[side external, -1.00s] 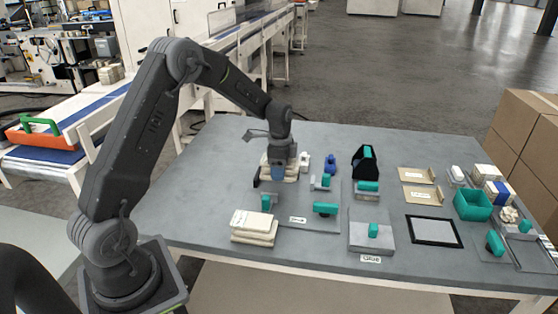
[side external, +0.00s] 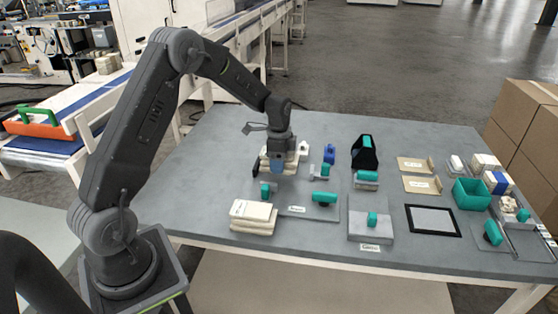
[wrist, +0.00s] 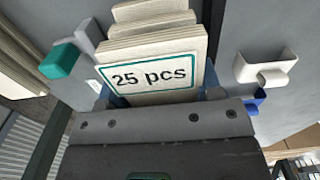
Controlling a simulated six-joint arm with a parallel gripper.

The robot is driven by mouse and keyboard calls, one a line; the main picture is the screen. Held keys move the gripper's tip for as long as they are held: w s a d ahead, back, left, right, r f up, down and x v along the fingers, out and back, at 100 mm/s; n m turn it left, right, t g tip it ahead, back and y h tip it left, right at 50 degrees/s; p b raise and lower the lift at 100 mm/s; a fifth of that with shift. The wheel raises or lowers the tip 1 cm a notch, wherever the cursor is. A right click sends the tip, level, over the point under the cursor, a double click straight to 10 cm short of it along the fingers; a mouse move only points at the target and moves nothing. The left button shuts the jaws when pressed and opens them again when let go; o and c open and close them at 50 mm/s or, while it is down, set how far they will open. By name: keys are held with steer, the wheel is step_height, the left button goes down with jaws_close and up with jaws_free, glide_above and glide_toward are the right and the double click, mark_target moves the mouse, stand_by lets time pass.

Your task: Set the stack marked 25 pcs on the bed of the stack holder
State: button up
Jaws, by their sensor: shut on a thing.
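The stack marked 25 pcs (wrist: 155,76) is a pale pile with a teal-framed label facing the wrist camera. My gripper (wrist: 163,92) is shut on it, with blue fingertips at its sides. In the side view my gripper (side external: 278,163) points down among pale stacks at the table's back left; it partly hides the held stack there. I cannot tell whether the held stack touches the table. Grey plates with teal blocks and small labels lie nearby, one at centre left (side external: 297,202) and one at centre (side external: 368,232). The labels are too small to read, so I cannot tell which is the stack holder.
Another pale stack (side external: 253,212) lies at the front left of the table. A blue bottle-like item (side external: 329,154) and a black holder (side external: 364,152) stand at the back. A teal bin (side external: 471,195) and a black frame (side external: 433,221) are at the right. The far-left tabletop is clear.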

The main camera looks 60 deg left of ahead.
steer(key=shift+f, duration=1.5)
stand_by(1.4)
steer(key=o, duration=1.1)
steer(key=shift+o, duration=0.5)
steer(key=shift+a, duration=0.1)
steer(key=shift+o, duration=0.5)
steer(key=shift+w+r, duration=0.15)
steer(key=shift+r, duration=0.4)
step_height(320, 180, up, 2)
steer(key=shift+a+r, duration=0.1)
steer(key=shift+r, duration=2.4)
